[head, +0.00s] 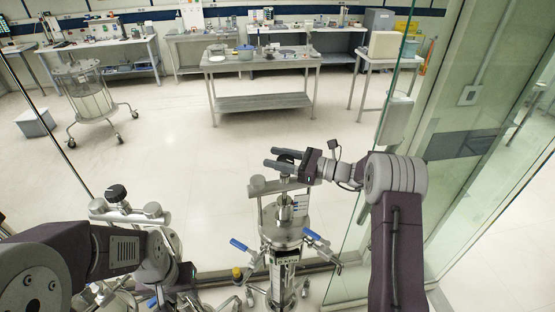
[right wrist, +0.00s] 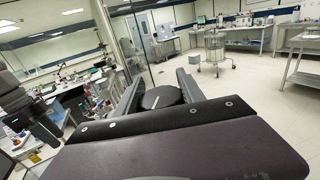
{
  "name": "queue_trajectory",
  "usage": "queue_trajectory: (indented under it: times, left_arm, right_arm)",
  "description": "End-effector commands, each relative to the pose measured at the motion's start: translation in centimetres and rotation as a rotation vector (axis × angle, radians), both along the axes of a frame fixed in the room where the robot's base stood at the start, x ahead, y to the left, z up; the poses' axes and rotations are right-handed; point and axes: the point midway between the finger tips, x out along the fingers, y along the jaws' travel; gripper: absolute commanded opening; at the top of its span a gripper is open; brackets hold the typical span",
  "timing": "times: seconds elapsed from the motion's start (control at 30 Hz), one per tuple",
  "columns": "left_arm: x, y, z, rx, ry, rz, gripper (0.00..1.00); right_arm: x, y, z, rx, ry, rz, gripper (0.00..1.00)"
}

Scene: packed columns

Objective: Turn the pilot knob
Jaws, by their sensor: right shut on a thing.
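A steel column (head: 282,235) stands in the lower middle of the head view, with blue-handled levers at its sides. A dark round knob (head: 287,156) tops it, partly hidden by my right gripper (head: 281,159). That gripper comes in from the right and is shut on the knob, one finger on each side. The right wrist view shows the knob's flat black top (right wrist: 160,97), with a pale line, between the fingers. A second black knob (head: 117,193) tops the steel fitting at left. My left gripper (head: 183,283) is low at left, its fingers too hidden to read.
A glass panel (head: 365,215) stands just right of the column, close to my right arm. Several lab benches (head: 262,64) stand at the back. A wheeled steel vessel (head: 88,95) is at the far left. The floor (head: 180,140) beyond the columns is clear.

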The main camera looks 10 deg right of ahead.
Motion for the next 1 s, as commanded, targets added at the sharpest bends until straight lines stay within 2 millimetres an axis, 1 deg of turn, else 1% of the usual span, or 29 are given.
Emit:
queue_trajectory:
  times: [0.03, 0.3, 0.5, 0.73, 1.0]
  left_arm:
    - [0.0, 0.0, -0.3, 0.000, 0.000, 0.000, 0.36]
    - [0.0, 0.0, -0.6, 0.000, 0.000, 0.000, 0.36]
    - [0.0, 0.0, -0.5, 0.000, 0.000, 0.000, 0.36]
    - [0.0, 0.0, -0.5, 0.000, 0.000, 0.000, 0.36]
    - [0.0, 0.0, -0.5, 0.000, 0.000, 0.000, 0.36]
  right_arm:
    - [-0.1, 0.1, -0.4, -0.003, -0.001, 0.035, 0.05]
    - [-0.6, 0.3, -0.3, -0.003, 0.001, 0.214, 0.05]
    - [-0.8, 0.4, -0.3, -0.003, 0.004, 0.304, 0.05]
    - [-1.0, 0.4, -0.2, -0.001, 0.005, 0.353, 0.05]
    - [-1.1, 0.4, -0.3, -0.001, 0.006, 0.360, 0.05]
